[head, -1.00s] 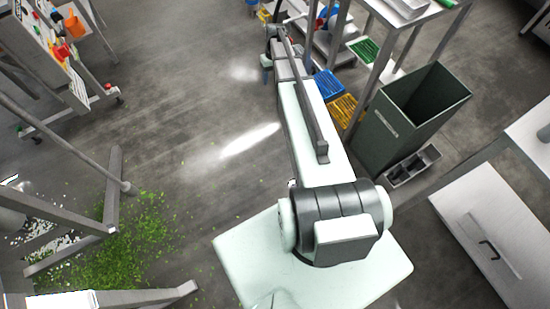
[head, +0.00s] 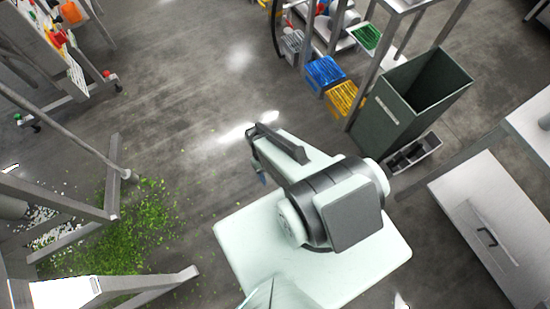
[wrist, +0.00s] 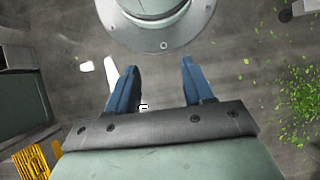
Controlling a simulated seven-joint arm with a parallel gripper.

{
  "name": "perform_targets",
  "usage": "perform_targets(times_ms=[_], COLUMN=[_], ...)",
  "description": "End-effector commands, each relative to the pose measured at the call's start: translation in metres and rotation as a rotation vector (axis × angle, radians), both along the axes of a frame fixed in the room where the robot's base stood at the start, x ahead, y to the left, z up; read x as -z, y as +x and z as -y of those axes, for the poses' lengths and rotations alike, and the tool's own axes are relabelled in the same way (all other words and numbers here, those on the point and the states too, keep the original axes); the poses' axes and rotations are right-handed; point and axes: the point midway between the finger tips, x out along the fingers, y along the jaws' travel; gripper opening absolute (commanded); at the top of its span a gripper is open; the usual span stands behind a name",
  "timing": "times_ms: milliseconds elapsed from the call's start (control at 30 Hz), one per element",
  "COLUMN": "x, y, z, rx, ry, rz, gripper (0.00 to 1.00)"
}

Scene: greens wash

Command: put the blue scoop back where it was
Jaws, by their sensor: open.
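My gripper is open and empty; its two blue fingers stand apart in the wrist view (wrist: 160,88), with bare floor and part of my own base beyond them. In the head view my arm is folded back over my base, and only a bit of a blue finger (head: 261,173) shows. No thing that I can surely call the blue scoop shows. A blue slatted basket-like thing (head: 325,72) sits low at the rack, but I cannot tell it as a scoop.
A yellow slatted basket (head: 343,98) and a green one (head: 367,38) are by the rack. A dark green bin (head: 395,115) stands to their right. Green leaf scraps (head: 140,225) lie on the floor at left. The middle floor is clear.

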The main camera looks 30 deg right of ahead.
Motion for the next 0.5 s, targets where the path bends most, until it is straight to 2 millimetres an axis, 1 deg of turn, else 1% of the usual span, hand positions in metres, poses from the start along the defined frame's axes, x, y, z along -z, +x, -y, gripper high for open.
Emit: perform_targets(times_ms=[33,100,200,300,500], x=[-0.002,-0.002,-0.002,-0.002,-0.001], y=[-0.021,-0.038,-0.055,-0.063,-0.065], z=[-0.004,-0.007,-0.01,-0.011,-0.012], rx=[-0.01,-0.018,-0.027,-0.031,-0.032], ry=[-0.006,-0.013,-0.021,-0.025,-0.026], rz=[-0.019,-0.036,-0.052,-0.06,-0.062], gripper=[0.52,0.52,0.52,0.52,0.52])
